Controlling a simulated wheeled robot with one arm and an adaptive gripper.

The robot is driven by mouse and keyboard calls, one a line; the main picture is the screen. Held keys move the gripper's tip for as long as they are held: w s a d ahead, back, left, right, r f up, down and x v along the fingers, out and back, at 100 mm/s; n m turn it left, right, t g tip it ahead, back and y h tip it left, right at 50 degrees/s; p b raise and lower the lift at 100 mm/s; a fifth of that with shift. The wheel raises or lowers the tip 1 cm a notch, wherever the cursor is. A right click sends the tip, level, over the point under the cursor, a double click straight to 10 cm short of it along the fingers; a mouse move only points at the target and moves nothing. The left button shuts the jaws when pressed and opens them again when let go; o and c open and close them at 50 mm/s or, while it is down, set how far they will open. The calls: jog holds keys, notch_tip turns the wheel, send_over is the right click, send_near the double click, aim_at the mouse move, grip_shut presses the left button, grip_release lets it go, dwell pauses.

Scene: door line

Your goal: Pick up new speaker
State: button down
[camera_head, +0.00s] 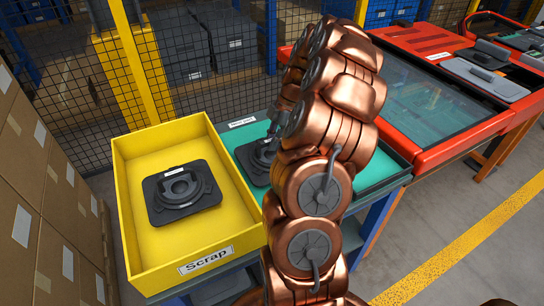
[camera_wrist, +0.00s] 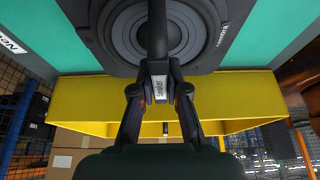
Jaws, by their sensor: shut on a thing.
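The new speaker (camera_head: 254,160) is a black plate with a round centre at the teal tray (camera_head: 243,136), partly hidden behind my arm in the head view. It fills the top of the wrist view (camera_wrist: 118,30), with its round cone and a raised bar across the middle. My gripper (camera_wrist: 159,72) is shut on this bar, near a small white "Speaker" label. Whether the speaker touches the tray surface or is slightly raised cannot be told. The gripper's fingers are hidden behind my copper arm in the head view.
A yellow "Scrap" box (camera_head: 140,247) stands left of the teal tray with another black speaker (camera_head: 181,190) in it. A red-framed machine (camera_head: 440,80) stands at the right. Cardboard boxes (camera_head: 45,190) line the left; a mesh fence (camera_head: 70,90) runs behind.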

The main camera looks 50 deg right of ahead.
dwell(0.7)
jog(key=shift+w+r, duration=0.1)
jog(key=shift+r, duration=0.5)
notch_tip(320, 180, up, 8)
jog(key=shift+r+b, duration=0.25)
jog(key=shift+b, duration=0.8)
notch_tip(320, 180, up, 10)
jog(key=p, duration=0.2)
jog(key=shift+f, duration=0.25)
